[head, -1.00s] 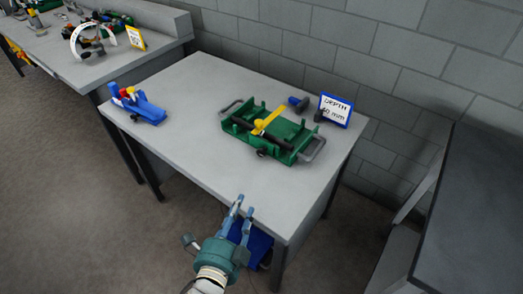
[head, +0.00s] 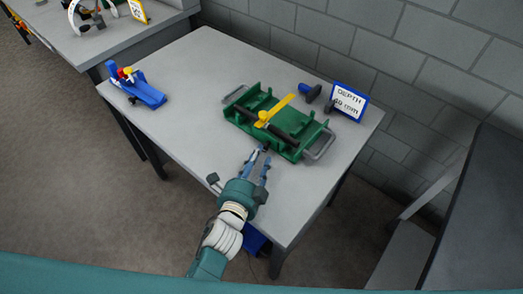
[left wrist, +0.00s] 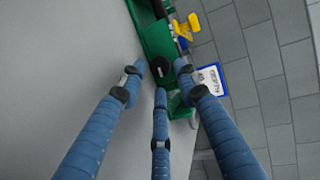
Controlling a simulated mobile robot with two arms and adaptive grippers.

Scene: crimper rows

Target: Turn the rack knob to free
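The green rack (head: 245,121) lies on the grey table, with a dark bar across it and a yellow lever (head: 280,108) on top. A round black knob (left wrist: 161,68) is on the rack's near side in the left wrist view. In the head view my left gripper's fingertips hide most of it. My left gripper (head: 258,160) is at the rack's near side, fingers pointing at it. In the left wrist view its three blue fingers (left wrist: 160,78) are spread, with the knob showing between the tips. I cannot tell whether they touch it. My right gripper is not in view.
A white sign with a blue frame (head: 349,101) reading "DEPTH" and a blue-and-black tool (head: 310,92) stand behind the rack. A blue holder (head: 146,94) sits at the table's left. The table (head: 190,75) is clear between them. A block wall (head: 350,45) stands behind.

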